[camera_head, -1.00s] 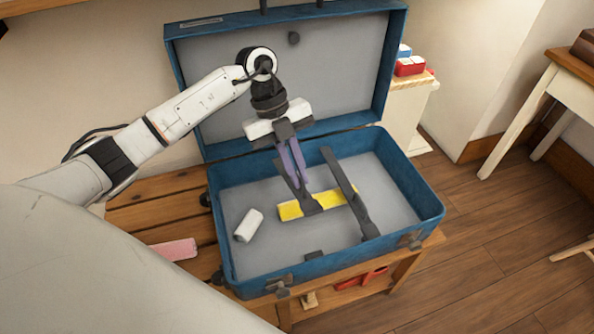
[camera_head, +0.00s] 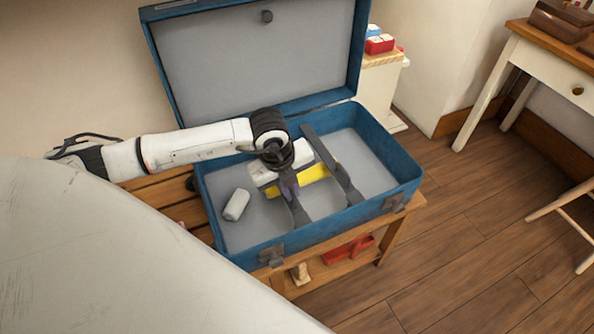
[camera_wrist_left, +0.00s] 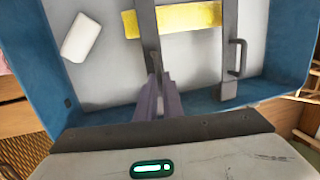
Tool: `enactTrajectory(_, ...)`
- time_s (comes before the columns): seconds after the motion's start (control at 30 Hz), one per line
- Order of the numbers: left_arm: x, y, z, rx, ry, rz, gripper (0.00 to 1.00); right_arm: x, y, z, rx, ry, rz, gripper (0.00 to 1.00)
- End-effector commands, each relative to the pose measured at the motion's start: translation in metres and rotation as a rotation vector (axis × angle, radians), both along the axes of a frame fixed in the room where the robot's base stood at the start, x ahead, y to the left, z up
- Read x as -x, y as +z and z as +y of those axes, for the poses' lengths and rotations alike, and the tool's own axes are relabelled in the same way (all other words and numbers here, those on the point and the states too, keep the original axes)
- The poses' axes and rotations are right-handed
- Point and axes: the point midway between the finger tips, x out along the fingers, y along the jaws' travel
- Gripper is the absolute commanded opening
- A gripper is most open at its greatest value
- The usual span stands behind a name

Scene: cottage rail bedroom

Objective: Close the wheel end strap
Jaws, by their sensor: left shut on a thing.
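The open blue suitcase (camera_head: 408,180) holds two dark straps. The left strap (camera_head: 300,212), at the end with the dark wheels, crosses the yellow block (camera_head: 316,172); it also shows in the left wrist view (camera_wrist_left: 147,25). The right strap (camera_head: 328,156) lies across the block's other end, with its lower end near the front wall in the left wrist view (camera_wrist_left: 229,88). My left gripper (camera_head: 291,190) is low inside the case, its purple fingers shut on the left strap's end (camera_wrist_left: 153,64). The wrist hides part of strap and block. My right gripper is out of view.
A white rounded block (camera_head: 236,205) lies left of the straps. The suitcase lid (camera_head: 265,60) stands open behind. The case rests on a slatted wooden bench (camera_head: 392,232), with a red object (camera_head: 348,250) below. A desk (camera_head: 545,60) stands right.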

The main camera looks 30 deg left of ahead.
Motion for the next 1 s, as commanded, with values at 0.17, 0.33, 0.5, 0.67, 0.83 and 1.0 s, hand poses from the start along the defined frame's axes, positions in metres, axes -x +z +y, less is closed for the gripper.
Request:
enactTrajectory(0.17, -0.001, -0.003, 0.001, -0.006, -0.001, 0.0, 0.15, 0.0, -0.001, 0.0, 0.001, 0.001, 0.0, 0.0)
enactTrajectory(0.33, -0.001, -0.002, 0.0, -0.004, -0.002, 0.001, 0.26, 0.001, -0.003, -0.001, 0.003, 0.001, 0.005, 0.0)
enactTrajectory(0.5, -0.001, -0.001, 0.0, -0.003, -0.003, 0.001, 0.26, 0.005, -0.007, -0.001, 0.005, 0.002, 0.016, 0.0)
enactTrajectory(0.67, 0.001, 0.012, 0.001, -0.003, -0.001, -0.001, 0.26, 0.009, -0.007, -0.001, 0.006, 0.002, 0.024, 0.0)
enactTrajectory(0.83, 0.008, 0.044, 0.001, -0.004, -0.003, -0.002, 0.26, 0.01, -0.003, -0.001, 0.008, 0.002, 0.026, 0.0)
enactTrajectory(1.0, 0.015, 0.075, 0.002, -0.005, -0.002, -0.003, 0.26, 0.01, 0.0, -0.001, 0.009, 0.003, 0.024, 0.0)
